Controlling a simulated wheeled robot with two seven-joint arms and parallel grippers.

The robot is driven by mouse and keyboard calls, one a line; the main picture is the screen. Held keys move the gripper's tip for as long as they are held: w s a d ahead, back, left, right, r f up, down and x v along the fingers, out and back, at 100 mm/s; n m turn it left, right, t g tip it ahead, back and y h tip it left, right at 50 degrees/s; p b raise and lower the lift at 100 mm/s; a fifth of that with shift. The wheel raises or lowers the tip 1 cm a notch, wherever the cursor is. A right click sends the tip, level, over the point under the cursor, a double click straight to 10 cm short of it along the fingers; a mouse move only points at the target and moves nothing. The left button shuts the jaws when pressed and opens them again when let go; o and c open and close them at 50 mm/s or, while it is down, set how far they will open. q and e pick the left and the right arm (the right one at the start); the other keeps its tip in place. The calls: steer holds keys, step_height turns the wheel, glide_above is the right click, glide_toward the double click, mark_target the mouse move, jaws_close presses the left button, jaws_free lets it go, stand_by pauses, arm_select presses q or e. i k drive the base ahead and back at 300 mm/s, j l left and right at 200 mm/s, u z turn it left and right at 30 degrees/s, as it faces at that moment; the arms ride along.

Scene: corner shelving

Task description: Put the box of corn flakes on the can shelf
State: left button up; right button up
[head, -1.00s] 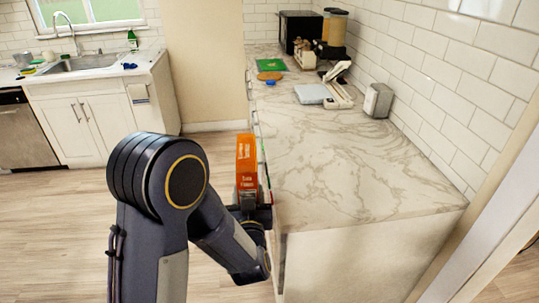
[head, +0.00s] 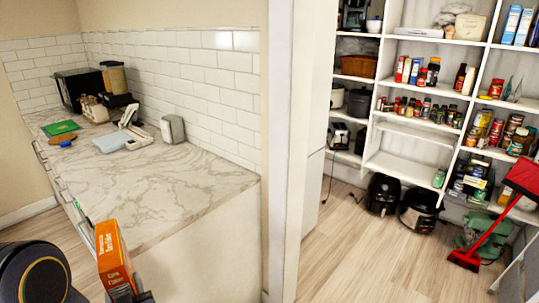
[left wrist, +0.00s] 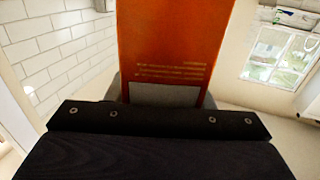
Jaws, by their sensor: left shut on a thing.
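The orange corn flakes box (head: 113,255) is upright at the lower left of the head view, in front of the marble counter. My left gripper (head: 131,296) is shut on its lower end, at the bottom edge of that view. In the left wrist view the box (left wrist: 175,45) rises from behind the dark gripper body (left wrist: 160,120); the fingertips are hidden there. White corner shelving (head: 415,134) stands at the right, holding cans and jars (head: 509,133) on its right part and small bottles on its middle shelves. My right gripper is not in view.
The marble counter (head: 160,185) ends at a white wall edge (head: 285,150) between me and the shelving. Cookers (head: 420,208), a red broom (head: 490,225) and a grey stepladder (head: 518,270) stand on the floor by the shelves. Open wooden floor (head: 350,260) lies before them.

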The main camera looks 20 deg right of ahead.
mark_target(399, 167)
steer(key=z, duration=0.45)
steer(key=i+z, duration=0.1)
steer(key=z, duration=0.35)
steer(key=l+z, duration=0.1)
steer(key=z, duration=0.3)
steer(key=i+z, duration=0.1)
steer(key=z, duration=0.8)
steer(key=i+j+z, duration=0.1)
steer(key=i+j, duration=0.65)
steer(key=i, duration=0.2)
steer(key=i+j+z, duration=0.1)
steer(key=i+j, duration=0.7)
steer(key=i, duration=0.15)
